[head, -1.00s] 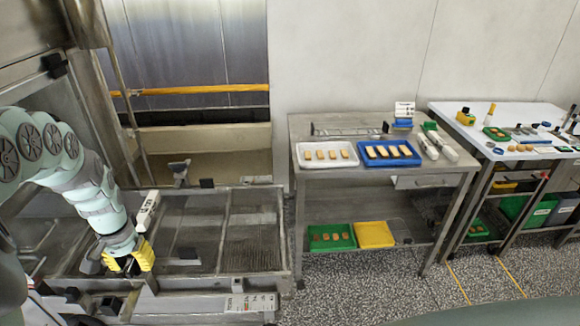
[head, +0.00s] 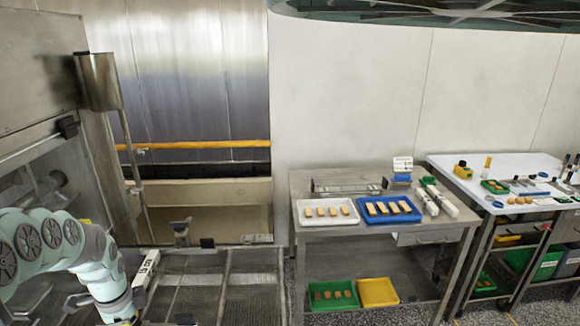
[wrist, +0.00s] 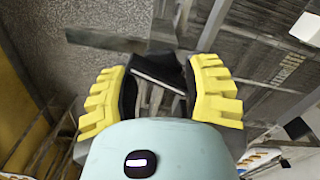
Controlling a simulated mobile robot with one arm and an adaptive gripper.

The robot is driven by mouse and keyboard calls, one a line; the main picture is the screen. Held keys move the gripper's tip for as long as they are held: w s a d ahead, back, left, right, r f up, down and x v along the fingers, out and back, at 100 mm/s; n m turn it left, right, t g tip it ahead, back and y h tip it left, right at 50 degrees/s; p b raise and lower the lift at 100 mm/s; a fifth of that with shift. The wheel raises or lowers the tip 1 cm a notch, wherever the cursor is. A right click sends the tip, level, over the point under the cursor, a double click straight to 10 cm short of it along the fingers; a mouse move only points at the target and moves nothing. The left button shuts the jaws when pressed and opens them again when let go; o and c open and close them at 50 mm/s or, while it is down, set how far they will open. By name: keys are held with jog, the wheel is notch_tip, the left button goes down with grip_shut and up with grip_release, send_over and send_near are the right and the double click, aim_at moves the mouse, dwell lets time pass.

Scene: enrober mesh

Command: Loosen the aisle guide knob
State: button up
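In the wrist view, my gripper (wrist: 160,82) has its two yellow ribbed fingers spread apart. A black blocky part (wrist: 158,66) shows between and just beyond the fingertips. It may be the aisle guide knob, but its shape is partly hidden, and I cannot tell whether the fingers touch it. In the head view, my fingers are below the bottom edge; only my arm shows at the lower left. Black fittings stand along the mesh bed there, one on a grey bracket (head: 181,231) and a block (head: 207,243) beside it.
The metal mesh bed (head: 255,268) fills the lower left of the head view. A steel table (head: 300,185) with a white tray (head: 302,222) and a blue tray (head: 417,217) stands to its right. In the wrist view, a dark bar (wrist: 105,41) and metal rails lie near the fingers.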

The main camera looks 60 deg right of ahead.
jog(key=shift+s+r+m+p, duration=0.1)
jog(key=shift+r+m+p, duration=0.15)
jog(key=shift+m+p, duration=0.65)
jog(key=shift+f+m+p, duration=0.15)
jog(key=shift+m+p, duration=0.6)
jog(key=shift+m, duration=0.45)
jog(key=shift+w+d+r, duration=0.1)
jog(key=shift+w+r, duration=0.1)
jog(key=shift+r, duration=0.6)
jog(key=shift+s+r, duration=0.1)
jog(key=shift+r, duration=0.15)
notch_tip(320, 180, up, 14)
jog(key=p, duration=0.3)
jog(key=w+d+r+n+t+h+p, duration=0.2)
jog(key=w+d+r+n+t+h, duration=0.1)
jog(key=w+d+r+h, duration=0.1)
jog(key=w+d+r+n+t+h+p, duration=0.1)
jog(key=w+d+r+n+t+h, duration=0.1)
jog(key=w+d+r, duration=0.4)
jog(key=shift+w+d+r+n+t+h+p, duration=0.35)
jog(key=shift+w+d+n+h, duration=0.6)
jog(key=shift+d, duration=1.7)
jog(key=shift+o, duration=0.4)
jog(key=shift+f, duration=0.1)
